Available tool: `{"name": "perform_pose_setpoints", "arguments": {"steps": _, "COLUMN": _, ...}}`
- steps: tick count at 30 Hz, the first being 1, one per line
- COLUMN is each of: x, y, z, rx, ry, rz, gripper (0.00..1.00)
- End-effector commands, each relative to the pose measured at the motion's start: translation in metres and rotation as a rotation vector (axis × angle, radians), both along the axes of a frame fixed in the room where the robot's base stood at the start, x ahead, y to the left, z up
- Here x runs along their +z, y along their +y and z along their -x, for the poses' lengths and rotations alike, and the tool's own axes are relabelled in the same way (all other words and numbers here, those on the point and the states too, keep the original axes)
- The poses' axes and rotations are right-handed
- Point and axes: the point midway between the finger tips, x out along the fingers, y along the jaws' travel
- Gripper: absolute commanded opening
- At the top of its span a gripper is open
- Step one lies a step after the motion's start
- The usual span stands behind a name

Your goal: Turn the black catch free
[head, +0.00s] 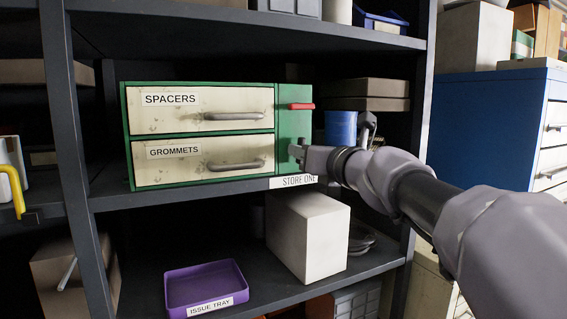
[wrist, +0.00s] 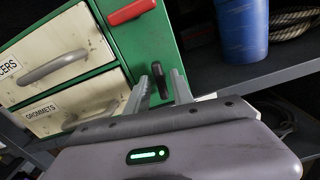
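The black catch (wrist: 160,80) is on the green side panel of the drawer cabinet (head: 295,125), right of the GROMMETS drawer (head: 195,168). In the wrist view it stands roughly in line with the cabinet's upright edges. My gripper (wrist: 160,82) is open, with one finger on each side of the catch. A narrow gap seems to show on both sides; I cannot tell whether either finger touches it. In the head view my gripper (head: 296,150) is at the panel's lower part and mostly hides the catch. Both drawers look shut.
A red catch (head: 301,106) lies level above, beside the SPACERS drawer (head: 200,108). A blue cylinder (head: 341,128) stands right of the cabinet, near my wrist. The shelf edge with its STORE ONE label (head: 293,182) runs just below. A purple tray (head: 205,285) is on the lower shelf.

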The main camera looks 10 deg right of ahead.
Motion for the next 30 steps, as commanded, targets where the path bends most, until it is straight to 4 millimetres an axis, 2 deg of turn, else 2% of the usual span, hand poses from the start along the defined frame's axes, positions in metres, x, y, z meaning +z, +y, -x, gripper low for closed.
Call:
{"name": "perform_pose_setpoints", "arguments": {"steps": 7, "x": 0.000, "y": -0.001, "z": 0.004, "rx": 0.000, "ry": 0.001, "rz": -0.004, "gripper": 0.28}}
{"name": "perform_pose_setpoints", "arguments": {"steps": 15, "x": -0.002, "y": -0.015, "z": 0.046, "rx": -0.001, "ry": 0.002, "rz": -0.006, "gripper": 0.28}}
{"name": "perform_pose_setpoints", "arguments": {"steps": 18, "x": -0.002, "y": -0.018, "z": 0.055, "rx": -0.001, "ry": 0.003, "rz": -0.006, "gripper": 0.28}}
{"name": "perform_pose_setpoints", "arguments": {"steps": 30, "x": -0.001, "y": -0.017, "z": 0.056, "rx": 0.000, "ry": 0.004, "rz": -0.006, "gripper": 0.28}}
